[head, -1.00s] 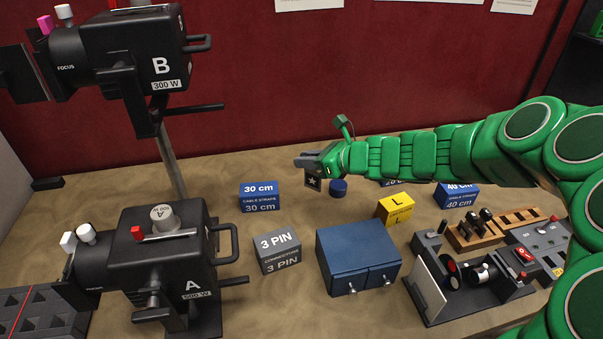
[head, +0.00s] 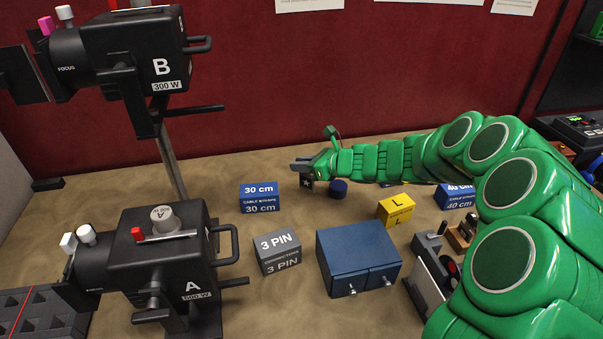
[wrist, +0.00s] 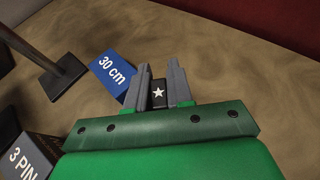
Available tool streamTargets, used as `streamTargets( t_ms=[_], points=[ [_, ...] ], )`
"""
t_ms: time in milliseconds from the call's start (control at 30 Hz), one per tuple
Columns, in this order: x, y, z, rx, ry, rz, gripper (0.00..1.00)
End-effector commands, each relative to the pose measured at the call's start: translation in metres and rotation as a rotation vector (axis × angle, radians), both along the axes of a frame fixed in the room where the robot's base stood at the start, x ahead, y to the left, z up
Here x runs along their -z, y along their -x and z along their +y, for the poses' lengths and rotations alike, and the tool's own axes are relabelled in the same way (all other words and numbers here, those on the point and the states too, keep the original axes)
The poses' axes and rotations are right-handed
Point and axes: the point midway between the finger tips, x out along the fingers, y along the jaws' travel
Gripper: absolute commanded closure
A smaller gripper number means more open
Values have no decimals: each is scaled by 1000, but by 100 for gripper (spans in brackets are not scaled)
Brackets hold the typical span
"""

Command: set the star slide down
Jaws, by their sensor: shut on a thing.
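The star slide (wrist: 158,94) is a small dark piece with a white star. It sits between the two grey fingers of my gripper (wrist: 160,80) in the wrist view. In the head view my gripper (head: 301,166) is at the back of the table, and the slide (head: 308,184) shows below the fingertips, partly hidden. My gripper is shut on it. It is right of the blue 30 cm box and left of a small round blue thing. I cannot tell whether the slide touches the table.
The blue 30 cm box (head: 260,197) stands left of my gripper. A round blue thing (head: 338,188) is close on its right. The grey 3 PIN box (head: 277,251), blue cabinet (head: 358,257) and yellow L box (head: 396,210) stand nearer. Lamps A (head: 163,262) and B (head: 135,65) fill the left.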

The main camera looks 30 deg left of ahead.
Motion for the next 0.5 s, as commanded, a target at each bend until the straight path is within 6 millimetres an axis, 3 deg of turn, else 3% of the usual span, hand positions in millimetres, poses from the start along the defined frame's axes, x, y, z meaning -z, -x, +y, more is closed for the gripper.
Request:
streamTargets(
  t_ms=[133, 333, 500],
  points=[
    [7, -3, 4, -1, 1, 0, 100],
    [34, -3, 4, 0, 1, 3, 100],
    [36, -3, 3, 0, 1, 0, 100]
  ],
)
